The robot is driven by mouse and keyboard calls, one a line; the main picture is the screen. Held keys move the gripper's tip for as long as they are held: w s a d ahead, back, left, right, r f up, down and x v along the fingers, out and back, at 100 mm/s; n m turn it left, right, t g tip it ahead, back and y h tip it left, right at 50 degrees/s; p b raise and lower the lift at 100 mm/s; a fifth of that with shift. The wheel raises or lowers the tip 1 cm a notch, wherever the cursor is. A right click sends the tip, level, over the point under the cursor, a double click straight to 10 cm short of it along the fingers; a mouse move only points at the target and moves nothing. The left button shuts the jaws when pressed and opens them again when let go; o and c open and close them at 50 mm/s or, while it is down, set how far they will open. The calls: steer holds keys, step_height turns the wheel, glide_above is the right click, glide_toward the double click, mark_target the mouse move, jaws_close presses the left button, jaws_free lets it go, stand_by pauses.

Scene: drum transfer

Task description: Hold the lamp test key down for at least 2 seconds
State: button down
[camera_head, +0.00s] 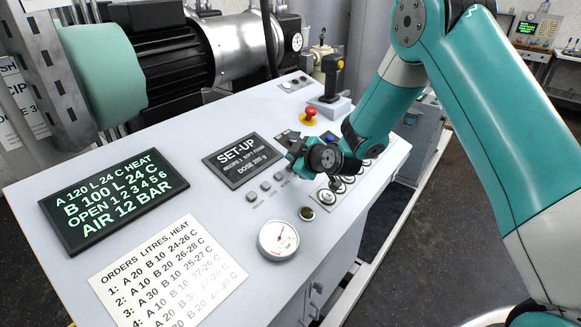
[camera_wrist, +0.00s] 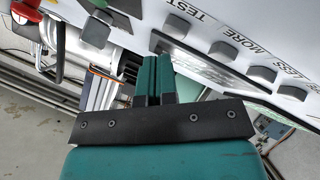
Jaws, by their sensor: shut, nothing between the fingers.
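My gripper (camera_head: 292,157) is over the sloping grey console, by the lower right corner of the SET-UP display. In the wrist view its two fingers (camera_wrist: 160,72) are together with nothing between them. A row of small dark keys runs along the panel there. The key nearest the printed TEST label (camera_wrist: 187,10) is a dark square key (camera_wrist: 176,27), just beyond and right of the fingertips. I cannot tell whether the fingertips touch it. In the head view, my gripper hides that end of the row, and a few keys (camera_head: 265,186) show to its lower left.
The SET-UP display (camera_head: 242,160) lies left of my gripper. A round gauge (camera_head: 278,240) stands at the console's front. A red mushroom button (camera_head: 310,114) and a joystick (camera_head: 331,75) stand behind. A green-text screen (camera_head: 112,195) and an orders sheet (camera_head: 168,275) are at left.

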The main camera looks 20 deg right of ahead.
steer(key=shift+f, duration=0.15)
stand_by(0.6)
steer(key=shift+w+a+f+b, duration=0.15)
steer(key=shift+f+b, duration=0.1)
steer(key=shift+b, duration=0.5)
steer(key=shift+w+f+b, duration=0.1)
steer(key=shift+f+b, duration=0.35)
steer(key=shift+b, duration=0.1)
stand_by(1.4)
steer(key=shift+r, duration=0.15)
stand_by(1.1)
steer(key=shift+s+r, duration=0.25)
steer(key=shift+r, duration=0.45)
steer(key=r, duration=0.1)
steer(key=s+d+r+p, duration=0.1)
steer(key=r, duration=0.1)
steer(key=r+p, duration=0.1)
steer(key=shift+s+d+r, duration=0.15)
steer(key=shift+r, duration=0.25)
